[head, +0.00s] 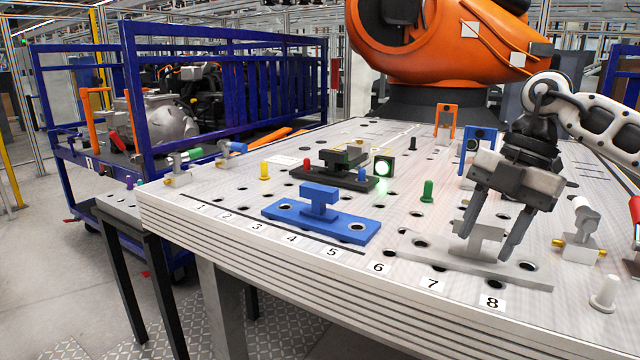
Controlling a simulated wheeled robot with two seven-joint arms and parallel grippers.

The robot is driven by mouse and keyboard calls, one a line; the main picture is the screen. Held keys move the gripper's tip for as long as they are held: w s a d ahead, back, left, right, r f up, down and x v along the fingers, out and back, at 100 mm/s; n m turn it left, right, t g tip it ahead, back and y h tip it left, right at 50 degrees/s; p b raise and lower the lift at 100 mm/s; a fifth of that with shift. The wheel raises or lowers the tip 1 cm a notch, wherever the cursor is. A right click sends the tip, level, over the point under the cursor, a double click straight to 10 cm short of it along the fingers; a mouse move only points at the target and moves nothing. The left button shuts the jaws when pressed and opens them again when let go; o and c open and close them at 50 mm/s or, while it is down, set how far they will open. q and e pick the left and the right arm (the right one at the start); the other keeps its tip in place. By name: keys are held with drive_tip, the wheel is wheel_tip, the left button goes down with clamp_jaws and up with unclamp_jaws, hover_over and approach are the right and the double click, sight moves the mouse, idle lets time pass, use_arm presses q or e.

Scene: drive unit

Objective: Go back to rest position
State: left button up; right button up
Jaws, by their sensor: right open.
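My right gripper (490,222) hangs over the right part of the table, fingers pointing down and spread apart. Its fingertips are around the upright block of a grey metal fixture plate (420,255), near the labels 7 and 8. I cannot tell whether the fingers touch the block. The gripper hides part of the fixture. My left gripper does not show.
The perforated metal table (200,205) holds a blue fixture (318,208), a black fixture (335,172), a green pin (427,191) and a white pin (605,293). An orange robot arm (440,40) stands behind. A blue cart (230,90) is at the left.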

drive_tip(key=s+a+f+y, duration=0.25)
drive_tip(key=a+y, duration=0.35)
drive_tip(key=a, duration=0.3)
drive_tip(key=s+a+f+n+t+y, duration=0.1)
drive_tip(key=s+a+f+y, duration=0.1)
drive_tip(key=a+f+y, duration=0.45)
drive_tip(key=s+a+y, duration=0.3)
drive_tip(key=a+y, duration=0.1)
drive_tip(key=a, duration=0.7)
drive_tip(key=d+f+m+t+h, duration=0.55)
drive_tip(key=f+m+t, duration=0.25)
drive_tip(key=m, duration=0.2)
drive_tip(key=d+f+m+t+h, duration=0.55)
drive_tip(key=f+m+t, duration=0.25)
drive_tip(key=m, duration=0.2)
drive_tip(key=s+d+f+m+g+h, duration=0.2)
drive_tip(key=s+d+f+h, duration=0.1)
drive_tip(key=s+f, duration=0.4)
drive_tip(key=s+d+f+m+g+h, duration=0.2)
drive_tip(key=s+d+f+g+h, duration=0.1)
drive_tip(key=s+f, duration=0.4)
drive_tip(key=shift+d+g, duration=0.3)
